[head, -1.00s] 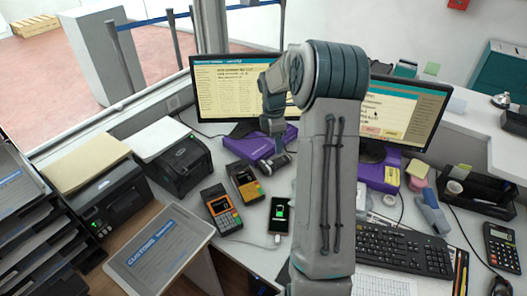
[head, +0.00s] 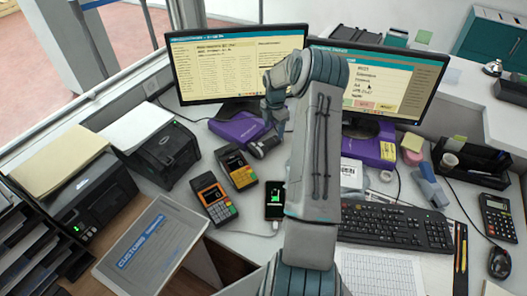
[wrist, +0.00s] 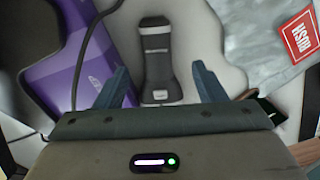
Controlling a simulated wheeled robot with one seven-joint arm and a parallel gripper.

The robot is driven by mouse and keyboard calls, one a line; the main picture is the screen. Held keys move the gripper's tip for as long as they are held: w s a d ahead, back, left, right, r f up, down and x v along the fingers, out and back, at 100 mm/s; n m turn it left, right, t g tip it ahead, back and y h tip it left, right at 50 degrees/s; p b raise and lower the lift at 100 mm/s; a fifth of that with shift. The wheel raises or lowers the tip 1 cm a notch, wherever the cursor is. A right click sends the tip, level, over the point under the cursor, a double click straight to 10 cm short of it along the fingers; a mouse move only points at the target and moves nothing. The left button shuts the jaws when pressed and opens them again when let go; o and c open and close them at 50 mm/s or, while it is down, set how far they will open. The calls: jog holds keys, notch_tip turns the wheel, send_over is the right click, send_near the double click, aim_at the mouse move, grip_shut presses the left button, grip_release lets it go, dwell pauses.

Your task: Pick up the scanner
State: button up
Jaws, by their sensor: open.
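The scanner (wrist: 156,62) is a dark handheld device with grey bands. In the wrist view it lies on the pale counter, in line with the gap between my fingers. My gripper (wrist: 160,78) is open, with one blue finger to each side of the scanner's lower part in the picture. Nothing is held, and the scanner appears to be beyond the fingertips. In the head view the scanner (head: 262,147) lies beside the purple box, partly covered by my arm. My fingers cannot be made out clearly there.
A purple box (wrist: 62,62) with a dark cable lies close left of the scanner. A grey bag with a red RUSH label (wrist: 301,37) lies to the right. Two card terminals (head: 214,198) (head: 236,166) and a phone (head: 275,200) are nearby. The monitor (head: 236,60) stands behind.

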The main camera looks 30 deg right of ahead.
aim_at(272, 140)
jog(key=f+b, duration=0.1)
jog(key=f, duration=0.1)
jog(key=f+b, duration=0.1)
jog(key=f, duration=0.1)
jog(key=f+b, duration=0.1)
jog(key=f, duration=0.2)
jog(key=shift+w+a, duration=0.1)
jog(key=shift+w, duration=0.15)
jog(key=shift+r, duration=0.1)
jog(key=c, duration=1.2)
